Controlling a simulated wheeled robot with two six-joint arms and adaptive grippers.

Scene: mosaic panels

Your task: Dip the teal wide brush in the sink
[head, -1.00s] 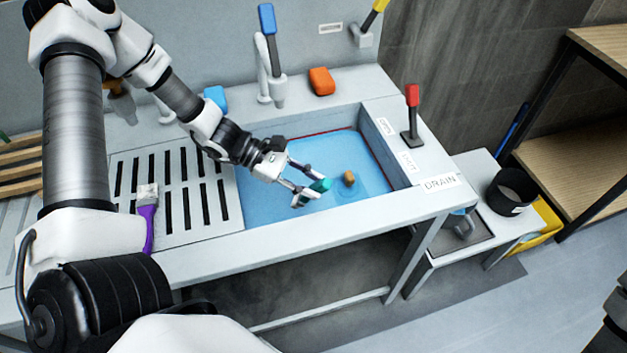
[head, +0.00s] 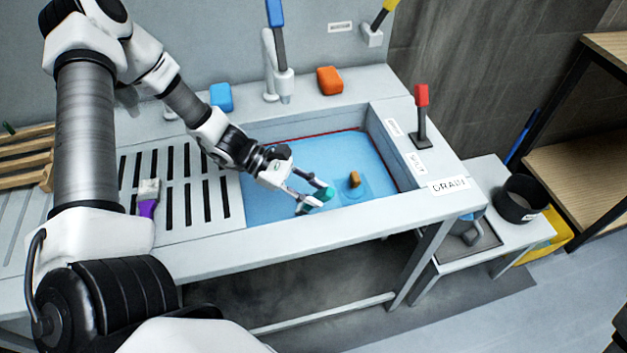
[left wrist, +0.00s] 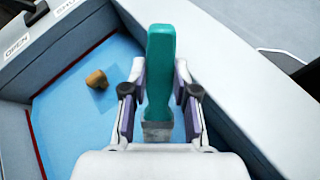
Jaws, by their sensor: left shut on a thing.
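The teal wide brush (left wrist: 160,75) is held between the fingers of my left gripper (left wrist: 160,100), with its grey ferrule toward the palm in the left wrist view. In the head view my left gripper (head: 316,198) is over the front part of the sink (head: 290,165), and a teal bit of the brush (head: 325,193) shows at its fingertips. The bristles are hidden, so I cannot tell whether they touch the blue water or sink floor. A small brown piece (head: 354,179) is in the sink, right of the gripper.
A purple-handled brush (head: 148,198) lies on the slotted drainboard (head: 190,215) at left. A blue sponge (head: 221,96) and an orange sponge (head: 330,80) sit on the back ledge. A red lever (head: 421,110) stands at the sink's right. A black pot (head: 520,198) is farther right.

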